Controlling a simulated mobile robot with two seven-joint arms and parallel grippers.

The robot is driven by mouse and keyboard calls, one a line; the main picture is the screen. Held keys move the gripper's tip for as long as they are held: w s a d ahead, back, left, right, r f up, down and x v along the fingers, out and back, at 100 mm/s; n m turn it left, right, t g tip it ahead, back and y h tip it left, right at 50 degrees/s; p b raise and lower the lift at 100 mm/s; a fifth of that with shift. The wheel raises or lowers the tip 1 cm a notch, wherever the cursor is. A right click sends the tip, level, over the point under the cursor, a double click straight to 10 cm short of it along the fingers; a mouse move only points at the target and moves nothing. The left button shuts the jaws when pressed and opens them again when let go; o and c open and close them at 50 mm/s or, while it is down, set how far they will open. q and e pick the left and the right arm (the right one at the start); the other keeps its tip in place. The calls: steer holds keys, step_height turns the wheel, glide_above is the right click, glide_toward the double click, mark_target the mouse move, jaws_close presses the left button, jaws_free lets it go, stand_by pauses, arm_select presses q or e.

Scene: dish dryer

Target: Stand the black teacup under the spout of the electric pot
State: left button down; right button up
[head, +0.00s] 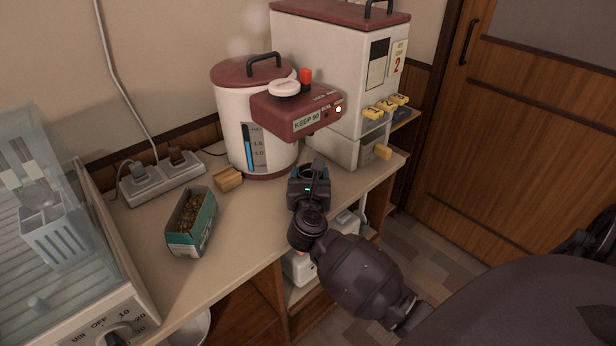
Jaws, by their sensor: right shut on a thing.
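The electric pot (232,113) is a cream cylinder with a dark red lid and a blue level gauge, standing at the back of the counter. Its red head (282,118) juts toward me with a "KEEP 90" label; the spout under it is hidden. My right gripper (316,170) is in front of the pot, just below and to the right of the head, over the counter's front edge. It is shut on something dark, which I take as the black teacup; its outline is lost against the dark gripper. My left gripper is not in view.
A green box (191,226) and a small wooden block (228,179) are left of the pot. A power strip (161,180) lies against the wall. A white dispenser (335,75) stands right of the pot, a glass-covered dish dryer (60,220) far left. The counter's front middle is clear.

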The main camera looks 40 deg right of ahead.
steer(key=shift+r, duration=0.15)
steer(key=shift+f, duration=0.2)
steer(key=o, duration=0.9)
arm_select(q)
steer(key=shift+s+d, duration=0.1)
arm_select(e)
steer(key=shift+o, duration=0.5)
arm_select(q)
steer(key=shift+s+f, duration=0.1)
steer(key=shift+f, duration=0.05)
arm_select(e)
steer(key=shift+r, duration=0.1)
